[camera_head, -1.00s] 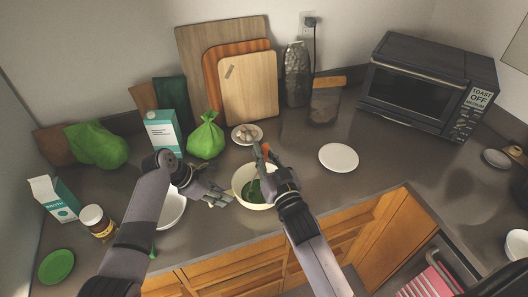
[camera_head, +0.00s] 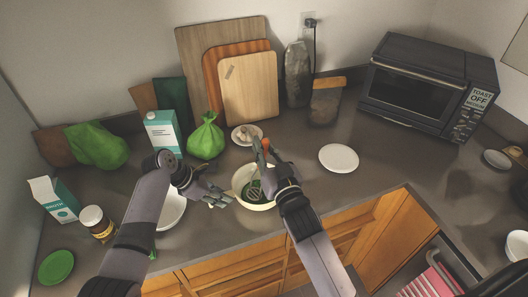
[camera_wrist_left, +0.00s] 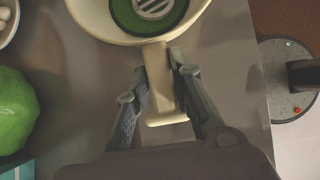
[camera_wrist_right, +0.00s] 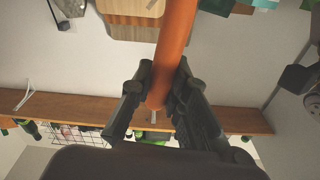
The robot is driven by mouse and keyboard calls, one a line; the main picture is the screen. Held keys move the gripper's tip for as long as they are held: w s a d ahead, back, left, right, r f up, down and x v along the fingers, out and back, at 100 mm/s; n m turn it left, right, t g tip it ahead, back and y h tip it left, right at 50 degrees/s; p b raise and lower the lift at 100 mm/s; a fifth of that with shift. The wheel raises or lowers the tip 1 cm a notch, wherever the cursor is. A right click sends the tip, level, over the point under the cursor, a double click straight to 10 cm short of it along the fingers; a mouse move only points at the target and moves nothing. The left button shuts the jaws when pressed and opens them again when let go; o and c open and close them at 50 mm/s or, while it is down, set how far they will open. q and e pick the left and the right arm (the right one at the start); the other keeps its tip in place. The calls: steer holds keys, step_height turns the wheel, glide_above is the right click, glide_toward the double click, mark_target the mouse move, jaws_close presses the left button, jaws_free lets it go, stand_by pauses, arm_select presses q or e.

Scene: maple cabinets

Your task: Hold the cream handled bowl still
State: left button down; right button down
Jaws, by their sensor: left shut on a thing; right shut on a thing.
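The cream handled bowl (camera_head: 267,205) stands on the counter near its front edge, with green contents inside. In the left wrist view the bowl (camera_wrist_left: 87,18) shows its handle (camera_wrist_left: 160,85) pointing toward me. My left gripper (camera_head: 222,200) is shut on this handle, with a finger on each side (camera_wrist_left: 160,88). My right gripper (camera_head: 262,160) is above the bowl, shut on an orange handle (camera_wrist_right: 174,45). A slotted metal piece (camera_wrist_left: 152,8) lies over the green contents; its link to the orange handle is hidden.
A white bowl (camera_head: 172,212) stands left of my left gripper.

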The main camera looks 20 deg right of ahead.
mark_target(264, 140)
steer(key=shift+r, duration=1.9)
steer(key=d, duration=0.3)
steer(key=shift+s+d, duration=0.2)
steer(key=shift+s, duration=0.15)
steer(key=shift+f, duration=0.15)
steer(key=shift+f, duration=2.7)
steer(key=shift+f, duration=0.3)
step_height(264, 140, up, 6)
